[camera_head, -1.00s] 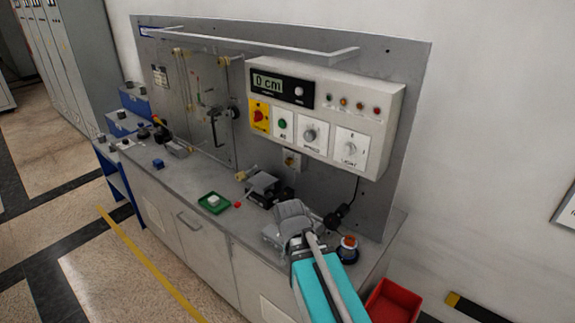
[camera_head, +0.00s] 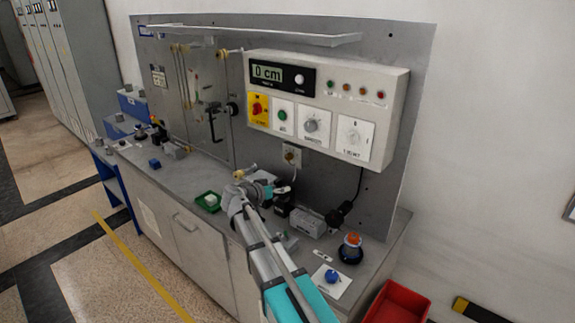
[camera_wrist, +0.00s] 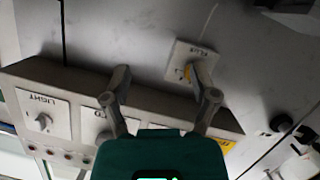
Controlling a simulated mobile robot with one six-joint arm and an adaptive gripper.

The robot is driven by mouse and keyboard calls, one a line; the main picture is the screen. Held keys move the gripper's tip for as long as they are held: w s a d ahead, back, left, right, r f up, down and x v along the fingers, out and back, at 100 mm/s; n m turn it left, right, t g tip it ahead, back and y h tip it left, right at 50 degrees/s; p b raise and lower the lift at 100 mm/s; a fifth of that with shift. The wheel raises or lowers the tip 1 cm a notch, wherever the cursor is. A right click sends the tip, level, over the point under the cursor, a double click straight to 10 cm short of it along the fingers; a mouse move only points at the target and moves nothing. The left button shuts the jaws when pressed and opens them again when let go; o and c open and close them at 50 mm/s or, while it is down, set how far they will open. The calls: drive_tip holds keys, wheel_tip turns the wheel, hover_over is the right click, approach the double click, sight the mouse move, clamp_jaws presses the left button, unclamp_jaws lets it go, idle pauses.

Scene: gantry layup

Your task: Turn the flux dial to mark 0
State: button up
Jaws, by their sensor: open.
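The flux dial (camera_head: 290,155) is a small brass-coloured knob on a pale plate on the upright grey panel, below the big control box. In the wrist view its plate (camera_wrist: 184,51) carries the label FLUX, upside down. My right-hand finger there overlaps the plate and hides much of the dial, so its pointer and marks cannot be read. My gripper (camera_wrist: 158,76) is open, with nothing visible between its spread fingers. In the head view my gripper (camera_head: 284,188) is a little below and left of the dial. I cannot tell whether a finger touches it.
The control box (camera_head: 318,84) with its speed and light knobs juts out above the dial. A black plug and cable (camera_head: 338,214) hang to the right. A green tray (camera_head: 208,202), a grey block and an orange-topped bottle (camera_head: 350,249) stand on the bench.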

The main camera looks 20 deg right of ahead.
sight(287, 158)
drive_tip(key=w+a+r+t+h+b, duration=0.1)
drive_tip(key=w+a+r+t+h, duration=0.1)
drive_tip(key=w+a+r+t, duration=0.1)
drive_tip(key=w+a, duration=0.1)
drive_tip(key=w, duration=0.1)
drive_tip(key=shift+w+a+r+m, duration=0.15)
drive_tip(key=shift+w+a+m, duration=0.2)
drive_tip(key=shift+w+m, duration=0.05)
drive_tip(key=shift+d, duration=0.15)
drive_tip(key=x, duration=1.3)
drive_tip(key=shift+w+d, duration=0.15)
drive_tip(key=shift+w, duration=0.15)
clamp_jaws()
